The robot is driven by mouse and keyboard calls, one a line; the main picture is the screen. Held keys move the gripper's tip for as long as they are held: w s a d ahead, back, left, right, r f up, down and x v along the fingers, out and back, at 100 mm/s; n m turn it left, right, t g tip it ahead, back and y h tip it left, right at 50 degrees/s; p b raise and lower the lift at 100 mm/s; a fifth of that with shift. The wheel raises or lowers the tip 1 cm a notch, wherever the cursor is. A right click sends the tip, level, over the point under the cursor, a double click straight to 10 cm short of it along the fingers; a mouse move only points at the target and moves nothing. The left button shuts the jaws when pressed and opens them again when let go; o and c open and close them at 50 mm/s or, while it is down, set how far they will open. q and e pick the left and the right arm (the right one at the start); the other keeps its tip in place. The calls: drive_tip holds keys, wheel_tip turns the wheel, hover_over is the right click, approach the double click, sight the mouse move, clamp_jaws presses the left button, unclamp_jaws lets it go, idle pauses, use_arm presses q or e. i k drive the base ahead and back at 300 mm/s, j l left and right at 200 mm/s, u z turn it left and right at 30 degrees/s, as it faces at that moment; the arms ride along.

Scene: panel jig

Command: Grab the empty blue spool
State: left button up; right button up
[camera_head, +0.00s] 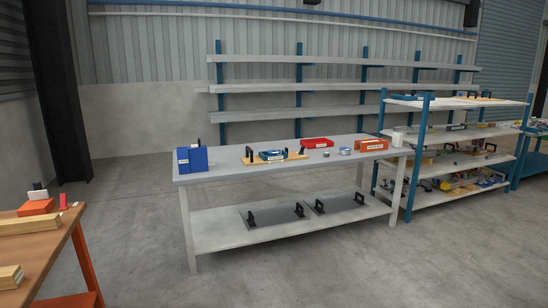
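A small round blue-and-grey item (346,151), which looks like a spool, sits on the grey workbench (222,168) at its right half, left of an orange box. A smaller dark round item (326,154) lies just left of it. Both are too small to tell whether anything is wound on them. Neither of my grippers is in view.
The workbench also holds a blue bin (193,160), a wooden board with a blue tray (273,155), a red tray (316,143) and the orange box (371,145). A loaded shelf rack (408,170) stands right. Open floor (130,220) lies in front and left.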

sight(274, 154)
drive_tip(key=i+z, duration=0.3)
drive_tip(key=i, duration=3.15)
